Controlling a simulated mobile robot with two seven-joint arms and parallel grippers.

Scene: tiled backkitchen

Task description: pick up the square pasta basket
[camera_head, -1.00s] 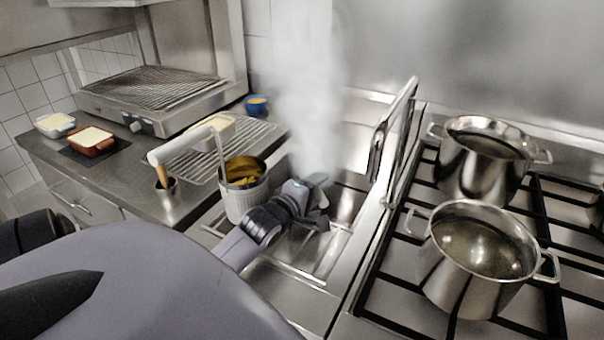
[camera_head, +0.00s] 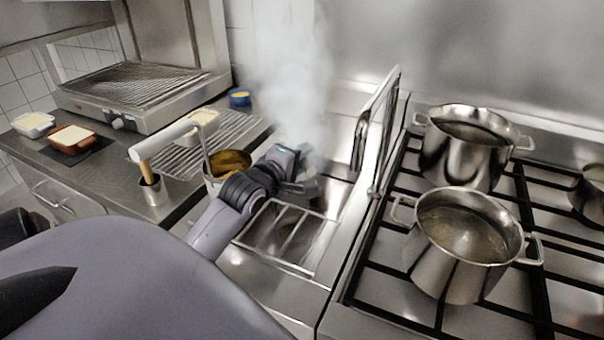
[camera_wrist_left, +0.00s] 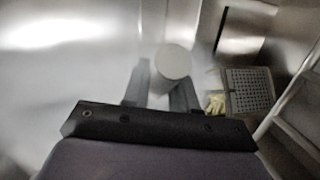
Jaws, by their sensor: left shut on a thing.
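My left gripper (camera_head: 302,180) is over the sunken metal bay left of the stove. In the left wrist view its fingers (camera_wrist_left: 163,88) are shut on a pale round-ended piece that looks like a handle (camera_wrist_left: 173,62). A perforated basket with a square-looking side (camera_wrist_left: 250,92) shows right of the fingers, with yellow pasta (camera_wrist_left: 215,103) beside it. I cannot tell whether the held piece belongs to it. In the head view a pasta-filled basket (camera_head: 228,163) is left of my gripper, partly hidden by my arm. My right gripper is not in view.
Two steel pots, one at the back (camera_head: 467,150) and one in front (camera_head: 462,245), stand on the stove at right. An upright metal panel (camera_head: 376,135) edges the bay. Steam rises behind my gripper. A wire rack (camera_head: 205,140) lies on the left counter.

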